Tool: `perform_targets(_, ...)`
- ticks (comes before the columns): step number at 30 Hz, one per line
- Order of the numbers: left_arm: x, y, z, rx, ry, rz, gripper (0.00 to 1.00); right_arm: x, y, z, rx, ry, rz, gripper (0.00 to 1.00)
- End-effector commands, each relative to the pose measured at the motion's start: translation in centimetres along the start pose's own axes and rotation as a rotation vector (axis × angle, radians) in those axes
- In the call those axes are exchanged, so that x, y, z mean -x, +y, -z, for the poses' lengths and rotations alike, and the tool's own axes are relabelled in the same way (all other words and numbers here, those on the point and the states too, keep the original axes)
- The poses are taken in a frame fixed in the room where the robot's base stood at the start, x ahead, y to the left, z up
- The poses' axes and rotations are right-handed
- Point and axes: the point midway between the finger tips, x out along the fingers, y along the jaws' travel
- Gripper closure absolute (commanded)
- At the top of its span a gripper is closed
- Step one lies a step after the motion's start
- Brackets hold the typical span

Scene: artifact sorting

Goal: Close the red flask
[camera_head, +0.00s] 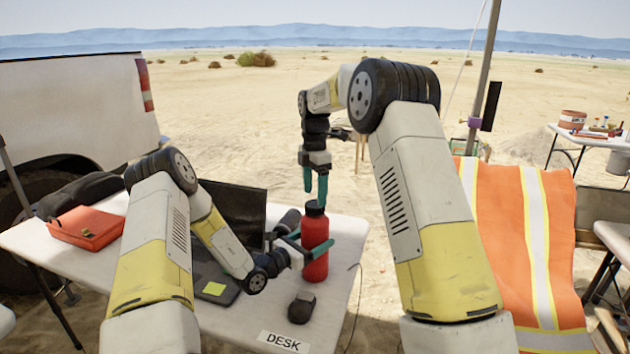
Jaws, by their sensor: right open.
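The red flask (315,228) stands upright on the white desk (345,232), near its right side. Its top (314,208) is dark; I cannot tell whether this is a seated cap or the bare neck. My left gripper (317,247) reaches in from the left with its teal fingers around the flask's body, one across the front and one passing behind, and appears shut on it. My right gripper (315,192) points down directly above the flask, its teal fingers apart. One fingertip reaches down to the dark top. I see no separate cap.
An orange vest-covered chair (508,228) stands at right. A white truck (75,110) is behind.

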Motion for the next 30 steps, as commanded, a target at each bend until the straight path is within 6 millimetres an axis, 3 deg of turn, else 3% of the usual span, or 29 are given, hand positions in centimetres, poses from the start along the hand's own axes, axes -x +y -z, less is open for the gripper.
perform_targets(7,0.0,0.0,-0.1,0.0,-0.001,0.001,1.0,-3.2,0.0,0.0,-0.001,0.0,0.001,0.29)
perform_targets(19,0.0,0.0,-0.1,0.0,-0.001,0.001,1.0,-3.9,0.0,0.0,-0.001,0.0,0.0,0.29)
perform_targets(30,0.0,0.0,-0.1,0.0,-0.001,0.001,1.0,-3.9,0.0,0.0,-0.001,0.0,-0.001,0.96)
